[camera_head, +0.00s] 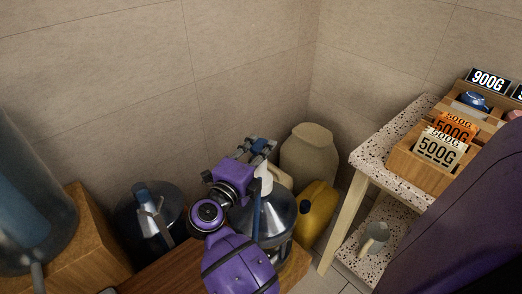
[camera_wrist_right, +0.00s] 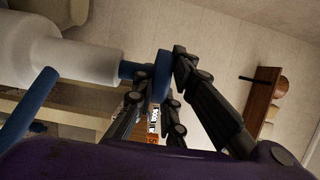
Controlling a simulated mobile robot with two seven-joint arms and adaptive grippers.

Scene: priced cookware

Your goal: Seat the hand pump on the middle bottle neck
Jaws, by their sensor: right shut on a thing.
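My right gripper (camera_head: 259,150) is shut on the blue top (camera_wrist_right: 162,76) of the hand pump. In the wrist view the pump's white body (camera_wrist_right: 88,55) extends left from the fingers, with a blue tube (camera_wrist_right: 28,108) beside it. In the head view the white pump body (camera_head: 266,181) shows partly behind my purple wrist, above a clear, dark-looking bottle (camera_head: 276,213). Whether the pump touches that bottle's neck is hidden. Another bottle (camera_head: 127,222) with a blue-and-grey top stands left of it. A large bottle (camera_head: 30,190) stands at the far left. My left gripper is not in view.
A yellow jug (camera_head: 318,207) and a beige container (camera_head: 308,150) stand close behind and right of the pump. A speckled shelf (camera_head: 381,146) at right holds a wooden rack (camera_head: 416,170) with price cards and, lower, a mug (camera_head: 374,238). Tiled walls close in behind.

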